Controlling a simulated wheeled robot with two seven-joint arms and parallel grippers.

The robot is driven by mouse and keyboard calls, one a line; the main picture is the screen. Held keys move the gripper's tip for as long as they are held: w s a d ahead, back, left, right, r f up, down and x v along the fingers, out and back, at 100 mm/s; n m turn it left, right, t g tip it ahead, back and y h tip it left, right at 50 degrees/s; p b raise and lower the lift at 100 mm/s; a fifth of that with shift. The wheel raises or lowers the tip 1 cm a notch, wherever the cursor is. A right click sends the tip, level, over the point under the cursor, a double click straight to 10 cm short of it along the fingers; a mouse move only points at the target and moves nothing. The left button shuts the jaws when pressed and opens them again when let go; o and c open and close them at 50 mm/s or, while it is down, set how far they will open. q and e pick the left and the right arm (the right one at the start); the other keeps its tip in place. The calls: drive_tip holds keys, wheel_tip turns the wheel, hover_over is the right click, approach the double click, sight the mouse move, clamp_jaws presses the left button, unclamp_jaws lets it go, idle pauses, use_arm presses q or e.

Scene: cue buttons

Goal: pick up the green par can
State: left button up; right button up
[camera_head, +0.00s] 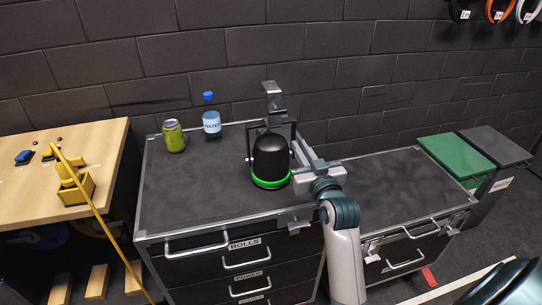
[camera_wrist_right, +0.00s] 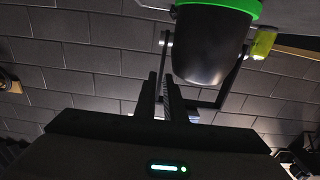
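The green par can (camera_head: 270,158) is a black lamp with a bright green ring at its lower rim and a thin dark yoke. It stands upright on the dark cabinet top (camera_head: 200,200). It also shows upside down in the right wrist view (camera_wrist_right: 212,45). My right gripper (camera_head: 298,150) reaches in at its right side. In the right wrist view my right gripper (camera_wrist_right: 162,78) has its fingers close together, with a thin arm of the yoke between them. The gripper looks shut on that yoke arm. My left gripper is not in view.
A lime-green can (camera_head: 174,136) and a blue-capped bottle (camera_head: 211,122) stand to the left on the cabinet top. A wooden bench (camera_head: 100,140) is at the left. A green-lidded bin (camera_head: 455,158) is at the right. A dark brick wall runs behind. The cabinet's front left is clear.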

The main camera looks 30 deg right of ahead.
sight(292, 136)
drive_tip(key=p+x, duration=0.1)
drive_tip(key=x, duration=0.4)
drive_tip(key=shift+w+r, duration=0.1)
drive_tip(key=shift+w, duration=0.3)
drive_tip(key=p+x, duration=0.2)
drive_tip(key=x, duration=0.1)
drive_tip(key=shift+w, duration=0.3)
drive_tip(key=shift+w+d+f, duration=0.1)
drive_tip(key=shift+w+f, duration=0.2)
